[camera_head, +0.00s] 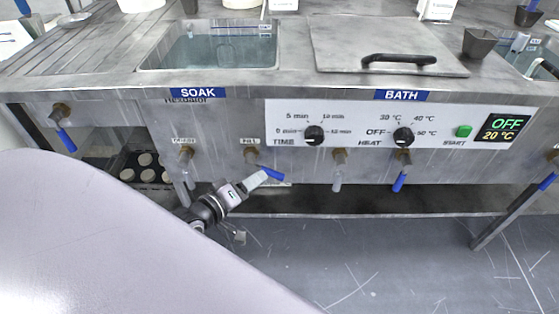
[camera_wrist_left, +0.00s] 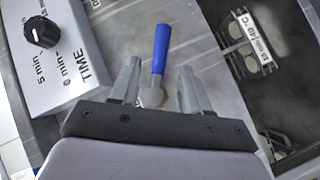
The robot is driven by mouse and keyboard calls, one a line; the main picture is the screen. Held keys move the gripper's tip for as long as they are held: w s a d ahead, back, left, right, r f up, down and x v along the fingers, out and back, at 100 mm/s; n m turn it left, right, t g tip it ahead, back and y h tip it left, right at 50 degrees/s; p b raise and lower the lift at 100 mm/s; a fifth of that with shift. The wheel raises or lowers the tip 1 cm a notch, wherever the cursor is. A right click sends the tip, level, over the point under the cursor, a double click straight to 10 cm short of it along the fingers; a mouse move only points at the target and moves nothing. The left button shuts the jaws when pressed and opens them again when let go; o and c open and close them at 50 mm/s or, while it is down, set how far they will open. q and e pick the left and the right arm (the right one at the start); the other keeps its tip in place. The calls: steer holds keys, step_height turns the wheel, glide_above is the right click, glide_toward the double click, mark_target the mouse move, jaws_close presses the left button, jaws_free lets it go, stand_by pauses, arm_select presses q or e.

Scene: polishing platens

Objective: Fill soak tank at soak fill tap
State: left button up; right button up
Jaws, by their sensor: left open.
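The soak tank (camera_head: 225,58) is set into the bench above the SOAK label and looks to hold clear greenish liquid; its exact level is hard to read. The soak fill tap (camera_head: 251,154) is on the front panel under the FILL label. Its blue lever (camera_head: 271,174) points right and slightly down. My left gripper (camera_head: 257,180) is at this lever from below left. In the left wrist view the blue lever (camera_wrist_left: 161,48) stands between the two open fingers (camera_wrist_left: 160,70), with space on both sides. My right gripper is not in view.
The drain tap (camera_head: 186,154) is left of the fill tap. TIME and HEAT knobs (camera_head: 314,135) and a bath tap with a blue lever (camera_head: 401,178) are to the right. The bath lid (camera_head: 345,45) is shut; its display (camera_head: 503,128) reads OFF, 20 °C. Open floor (camera_head: 340,265) lies below.

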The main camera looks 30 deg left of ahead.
mark_target(270, 172)
arm_select(q)
steer(key=shift+b+x, duration=0.95)
steer(key=shift+x, duration=2.4)
steer(key=shift+c, duration=0.3)
jaws_close()
